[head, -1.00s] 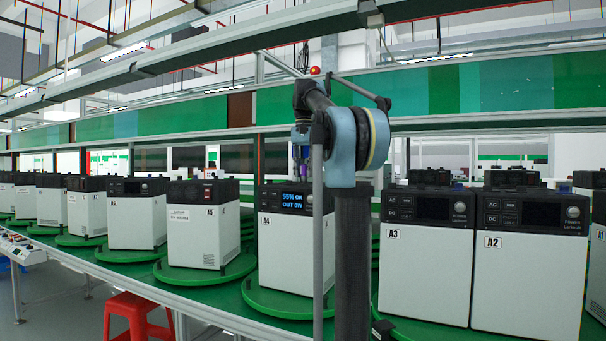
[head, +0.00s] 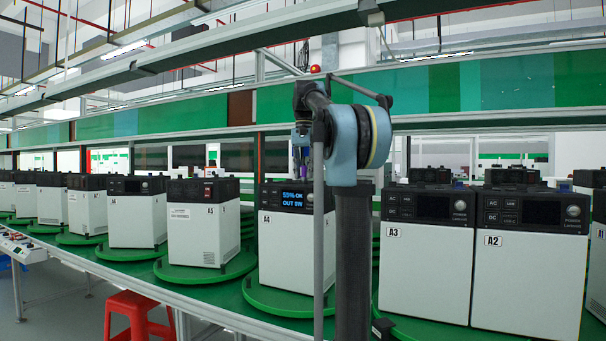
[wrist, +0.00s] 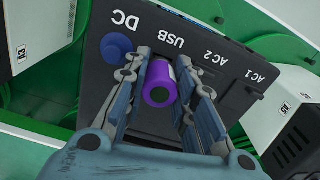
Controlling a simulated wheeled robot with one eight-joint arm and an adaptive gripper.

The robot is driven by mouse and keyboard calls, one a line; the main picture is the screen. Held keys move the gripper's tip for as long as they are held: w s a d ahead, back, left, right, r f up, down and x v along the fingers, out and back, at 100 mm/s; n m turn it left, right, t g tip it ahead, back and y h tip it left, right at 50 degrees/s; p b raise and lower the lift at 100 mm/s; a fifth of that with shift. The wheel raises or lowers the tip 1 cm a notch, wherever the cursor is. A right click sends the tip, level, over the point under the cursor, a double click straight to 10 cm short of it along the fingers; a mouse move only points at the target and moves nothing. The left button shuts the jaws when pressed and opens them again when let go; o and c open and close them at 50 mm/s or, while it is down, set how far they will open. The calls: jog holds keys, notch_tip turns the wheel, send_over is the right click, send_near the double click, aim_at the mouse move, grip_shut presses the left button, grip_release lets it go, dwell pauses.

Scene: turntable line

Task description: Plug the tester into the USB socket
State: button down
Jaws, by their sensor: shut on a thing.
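The power unit marked A4 (head: 284,250) stands on a green turntable, its lit display (head: 292,199) reading 55% OK, OUT 5W. In the wrist view its black socket panel (wrist: 222,70) carries the labels DC, USB, AC 2 and AC 1. The purple tester (wrist: 161,75) stands end-on at the panel just below the USB label, and looks seated there. It hides the USB socket itself. My gripper (wrist: 162,92) is shut on the tester, one finger on each side.
A blue round plug or knob (wrist: 117,46) sits at the DC label, close to the left finger. Unit A3 (head: 425,270) stands right of A4 and unit A5 (head: 197,235) left of it. A rail (head: 480,122) runs above the line.

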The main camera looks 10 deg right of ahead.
jog(key=shift+f, duration=0.7)
jog(key=c, duration=1.2)
grip_release()
jog(key=shift+c, duration=0.2)
